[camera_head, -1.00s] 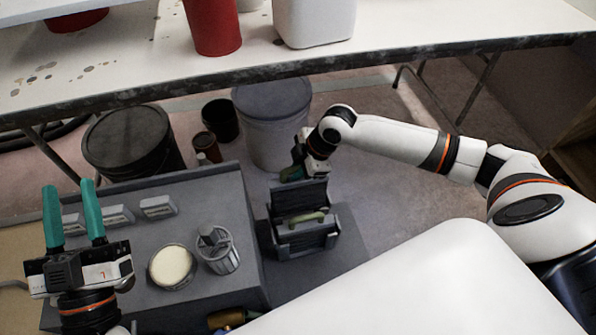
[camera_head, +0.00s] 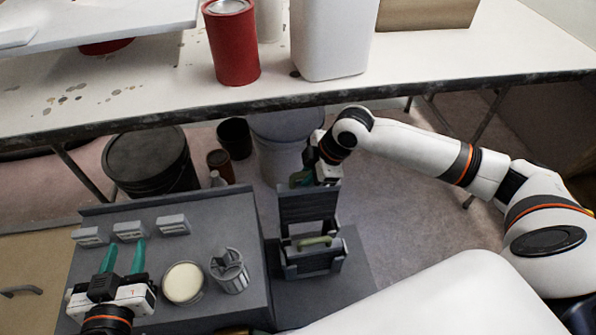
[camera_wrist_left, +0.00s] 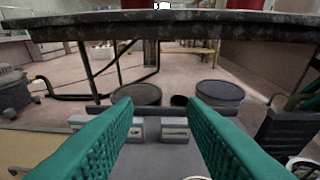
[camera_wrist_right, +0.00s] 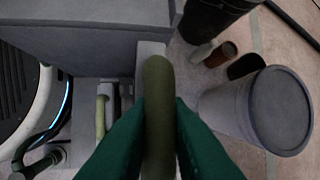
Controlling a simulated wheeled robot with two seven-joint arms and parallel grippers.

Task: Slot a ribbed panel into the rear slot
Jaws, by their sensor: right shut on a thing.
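My right gripper (camera_head: 302,180) is shut on the green handle (camera_wrist_right: 158,115) of a dark grey panel (camera_head: 308,206) with horizontal ribs. The panel stands upright at the rear side of a small grey rack (camera_head: 335,262). Whether its lower edge is inside the rear slot or just above it, I cannot tell. A second panel with a green handle (camera_head: 315,241) sits in the front of the rack; that handle also shows in the right wrist view (camera_wrist_right: 101,117). My left gripper (camera_head: 123,258) is open and empty above the grey bench; its teal fingers are apart in the left wrist view (camera_wrist_left: 160,125).
The grey bench (camera_head: 215,210) left of the rack carries several small labelled blocks (camera_head: 130,230), a round cream-topped tin (camera_head: 183,283) and a metal canister (camera_head: 229,271). Buckets (camera_head: 150,162) stand behind it. A white table (camera_head: 300,95) with a red can (camera_head: 231,42) crosses further back.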

